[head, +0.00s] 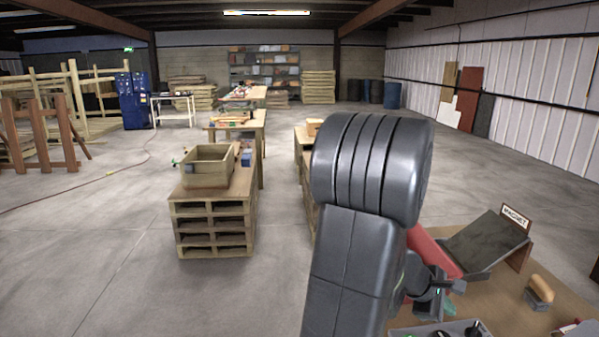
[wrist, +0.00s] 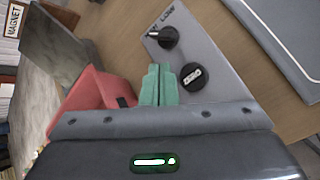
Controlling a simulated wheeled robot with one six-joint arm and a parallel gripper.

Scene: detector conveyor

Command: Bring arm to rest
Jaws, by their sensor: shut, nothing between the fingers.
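My gripper shows in the wrist view (wrist: 155,84) with its two green fingers together and nothing between them. It hangs over the workbench, in front of a grey control panel (wrist: 205,45) with a black lever knob (wrist: 167,38) and a round black knob (wrist: 193,76). In the head view my gripper (head: 448,286) is small and partly hidden behind my dark arm (head: 350,250), which rises bent over the bench. I cannot tell how far the fingertips are from the panel.
A red bin (wrist: 88,92) lies left of the fingers. A dark sloped plate (head: 486,243) stands by the MAGNET sign (head: 515,217). A wooden-handled brush (head: 540,291) lies on the bench (head: 500,305). A wooden crate (head: 207,167) sits on stacked pallets; the floor between is open.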

